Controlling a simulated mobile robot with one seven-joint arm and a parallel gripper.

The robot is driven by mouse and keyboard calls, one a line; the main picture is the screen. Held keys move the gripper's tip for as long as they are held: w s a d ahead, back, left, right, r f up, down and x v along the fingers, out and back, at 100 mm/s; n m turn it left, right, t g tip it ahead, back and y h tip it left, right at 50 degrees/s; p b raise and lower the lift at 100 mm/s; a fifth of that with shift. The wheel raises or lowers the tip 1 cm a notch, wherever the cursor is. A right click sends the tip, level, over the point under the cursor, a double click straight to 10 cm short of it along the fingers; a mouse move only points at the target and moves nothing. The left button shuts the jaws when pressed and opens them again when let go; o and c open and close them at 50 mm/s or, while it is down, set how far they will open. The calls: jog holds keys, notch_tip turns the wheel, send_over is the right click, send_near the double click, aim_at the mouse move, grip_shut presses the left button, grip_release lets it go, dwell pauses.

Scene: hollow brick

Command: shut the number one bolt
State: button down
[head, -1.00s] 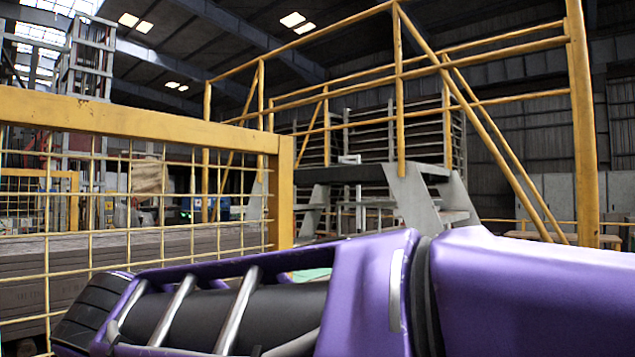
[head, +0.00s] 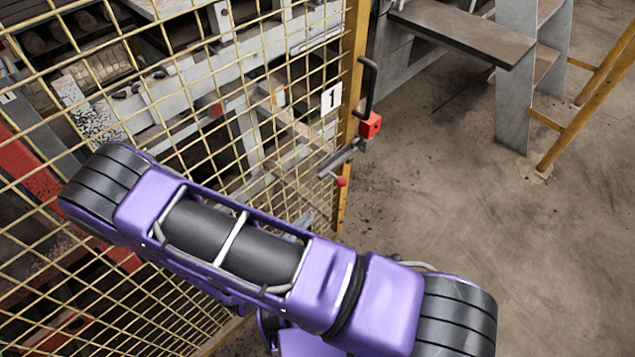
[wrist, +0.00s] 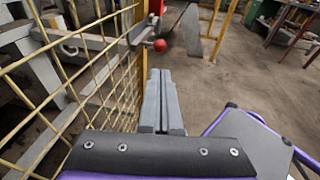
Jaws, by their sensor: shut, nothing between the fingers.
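The number one bolt (head: 343,158) is a grey bar with a red ball knob (head: 341,182), on the edge of the yellow mesh gate beside a white "1" plate (head: 331,97). Whether the bar is drawn or shot cannot be told. A red block (head: 370,125) and a black handle (head: 371,85) are above it. In the wrist view, my gripper (wrist: 160,72) is shut and empty, its grey fingers together. The red knob (wrist: 160,45) shows just beyond the fingertips, apart from them as far as I can see. My gripper is out of sight in the head view.
The yellow mesh (head: 260,60) stands close along my left, with machinery behind it. Grey steps (head: 515,80) with a yellow rail (head: 590,100) stand at the upper right. The concrete floor (head: 450,200) right of the gate edge is clear.

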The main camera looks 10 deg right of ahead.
send_near(346, 180)
jog(key=w, duration=0.1)
jog(key=w+d+f, duration=0.2)
jog(key=w, duration=0.1)
jog(key=shift+w+d, duration=0.1)
jog(key=shift+d, duration=0.15)
jog(key=w+d, duration=0.1)
jog(key=d, duration=0.1)
jog(key=w+d, duration=0.1)
jog(key=d, duration=0.1)
jog(key=shift+w, duration=0.4)
jog(key=shift+w+d, duration=0.1)
jog(key=shift+d, duration=0.05)
jog(key=shift+r, duration=0.1)
